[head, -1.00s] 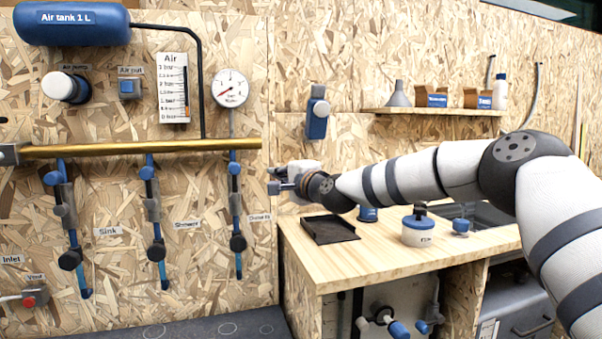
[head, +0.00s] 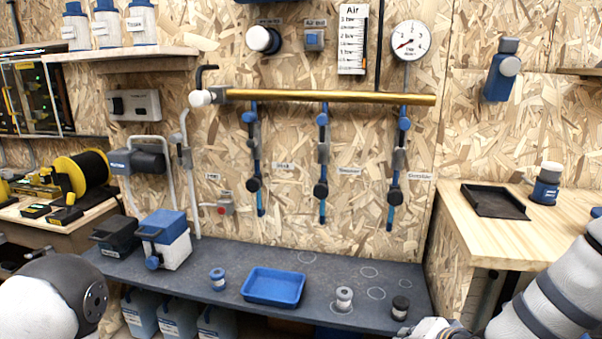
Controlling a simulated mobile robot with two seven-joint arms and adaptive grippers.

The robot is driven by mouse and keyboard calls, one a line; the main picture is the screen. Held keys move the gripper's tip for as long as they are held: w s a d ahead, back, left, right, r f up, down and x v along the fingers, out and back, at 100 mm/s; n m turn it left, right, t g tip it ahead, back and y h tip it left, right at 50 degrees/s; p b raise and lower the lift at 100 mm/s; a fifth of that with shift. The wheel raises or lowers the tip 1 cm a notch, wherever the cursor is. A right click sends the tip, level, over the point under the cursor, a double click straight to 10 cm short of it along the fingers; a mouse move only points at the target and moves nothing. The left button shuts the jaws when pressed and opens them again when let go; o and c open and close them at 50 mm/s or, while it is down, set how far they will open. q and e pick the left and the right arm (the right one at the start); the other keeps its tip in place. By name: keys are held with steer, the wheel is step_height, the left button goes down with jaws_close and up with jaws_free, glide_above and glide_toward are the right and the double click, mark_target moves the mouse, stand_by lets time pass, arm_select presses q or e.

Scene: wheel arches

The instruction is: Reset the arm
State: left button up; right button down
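My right arm (head: 555,295) comes in at the lower right of the head view, white with dark bands, in front of the wooden counter. A grey part of my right gripper (head: 432,328) shows at the bottom edge, by the front of the dark bench. Its fingertips are not clear, so I cannot tell whether it is open or shut. My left arm (head: 45,295) shows as a white and dark rounded link at the lower left. My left gripper is out of view.
The dark bench (head: 230,270) holds a blue tray (head: 273,287), a blue-and-white box (head: 165,240) and small cylinders. A black tray (head: 495,201) and a blue bottle (head: 546,185) stand on the wooden counter (head: 460,225). A brass pipe (head: 330,97) runs along the wall.

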steer(key=s+f+n+g, duration=0.2)
steer(key=s+f, duration=0.2)
steer(key=s, duration=0.4)
steer(key=s+a+f+n+g, duration=0.15)
steer(key=s+f, duration=0.25)
steer(key=s, duration=0.4)
steer(key=s+f+n+g, duration=0.1)
steer(key=s+f+g, duration=0.2)
steer(key=s+f, duration=0.3)
steer(key=s+d+r+n+g+h, duration=0.1)
steer(key=s+d+n+g+h, duration=0.1)
steer(key=s, duration=1.6)
steer(key=shift+s+d+n+g, duration=0.35)
steer(key=shift+d+n+g, duration=0.25)
steer(key=shift+n+g, duration=0.45)
